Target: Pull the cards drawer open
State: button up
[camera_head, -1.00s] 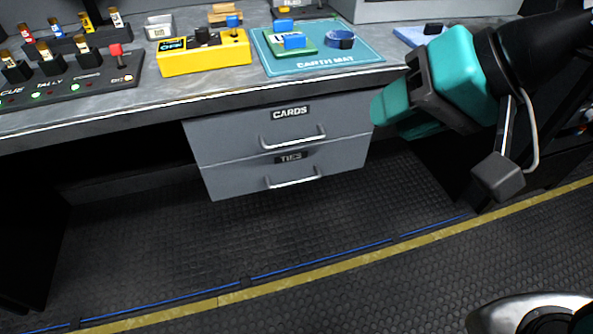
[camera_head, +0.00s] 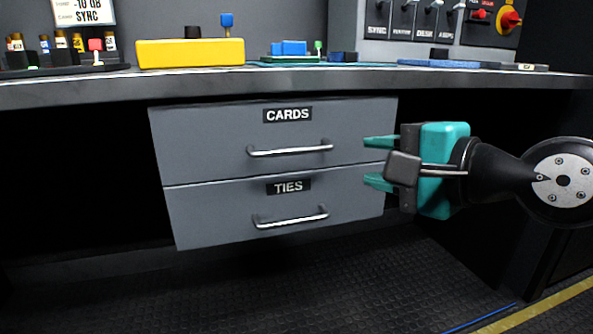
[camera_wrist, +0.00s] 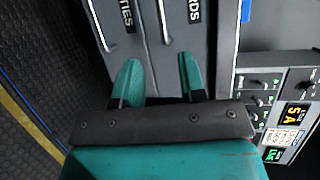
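The grey cards drawer (camera_head: 210,135) is shut under the worktop, with a black CARDS label (camera_head: 287,115) and a silver bar handle (camera_head: 290,150). My gripper (camera_head: 372,161) is open and empty, to the right of that handle and apart from it. Its teal fingers point left in the head view, one above the other. In the wrist view, the two fingertips (camera_wrist: 158,72) show spread apart, with the cards drawer front (camera_wrist: 182,25) and part of its handle (camera_wrist: 166,30) beyond them.
The ties drawer (camera_head: 215,215) with its own handle (camera_head: 290,218) sits directly below, also shut. The worktop edge (camera_head: 300,80) runs above, carrying a yellow box (camera_head: 190,53) and other items. Open floor (camera_head: 300,290) lies below.

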aim_at(299, 151)
jog(key=p+x, duration=0.9)
jog(key=x, duration=0.8)
grip_shut()
